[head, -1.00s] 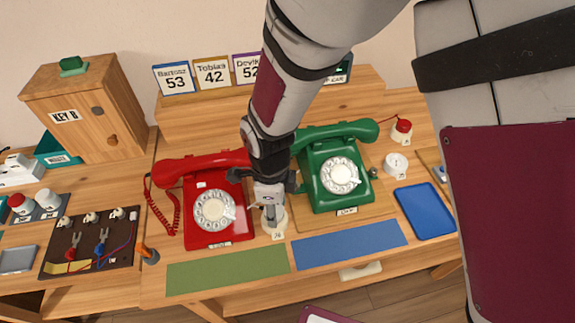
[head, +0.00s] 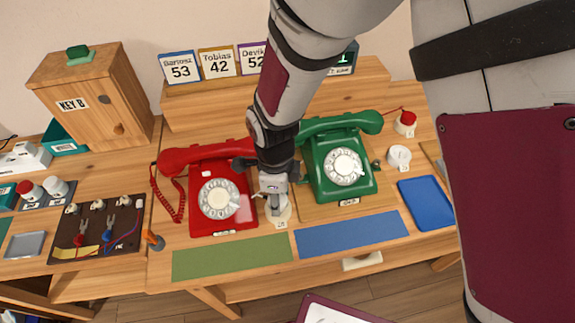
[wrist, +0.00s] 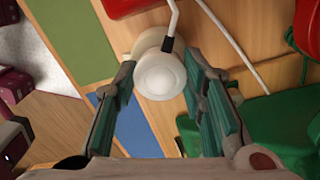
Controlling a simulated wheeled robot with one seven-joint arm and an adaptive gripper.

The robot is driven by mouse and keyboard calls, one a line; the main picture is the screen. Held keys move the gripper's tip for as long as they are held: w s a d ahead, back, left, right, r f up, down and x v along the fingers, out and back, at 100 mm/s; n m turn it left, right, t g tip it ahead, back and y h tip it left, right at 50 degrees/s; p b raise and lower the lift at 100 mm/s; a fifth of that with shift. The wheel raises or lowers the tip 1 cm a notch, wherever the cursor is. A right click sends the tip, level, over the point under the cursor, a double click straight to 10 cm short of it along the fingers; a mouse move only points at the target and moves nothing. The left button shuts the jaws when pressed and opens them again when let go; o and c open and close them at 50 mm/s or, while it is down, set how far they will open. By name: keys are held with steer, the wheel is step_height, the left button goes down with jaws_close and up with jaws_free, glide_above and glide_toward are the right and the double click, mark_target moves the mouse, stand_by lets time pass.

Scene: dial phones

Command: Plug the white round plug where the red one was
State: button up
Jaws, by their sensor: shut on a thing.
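A white round plug (wrist: 160,75) with a thin pale cable sits between my fingertips in the wrist view. My gripper (wrist: 158,88) is shut on it. A wider white round base shows right behind the plug; I cannot tell whether the two are joined. In the head view my gripper (head: 273,188) points down between the red phone (head: 221,200) and the green phone (head: 343,168), over the white round base (head: 279,211) on the table. A red round plug (head: 406,120) with a red cord stands on a white base at the back right.
A white round piece (head: 399,156) lies right of the green phone, near a blue tray (head: 426,203). Green (head: 230,258) and blue (head: 350,234) mats lie in front. A dark board with tools (head: 98,230) and a wooden cabinet (head: 90,95) are at the left.

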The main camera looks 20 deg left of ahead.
steer(key=shift+f, duration=0.65)
steer(key=o, duration=1.1)
steer(key=shift+r, duration=0.15)
step_height(320, 180, up, 12)
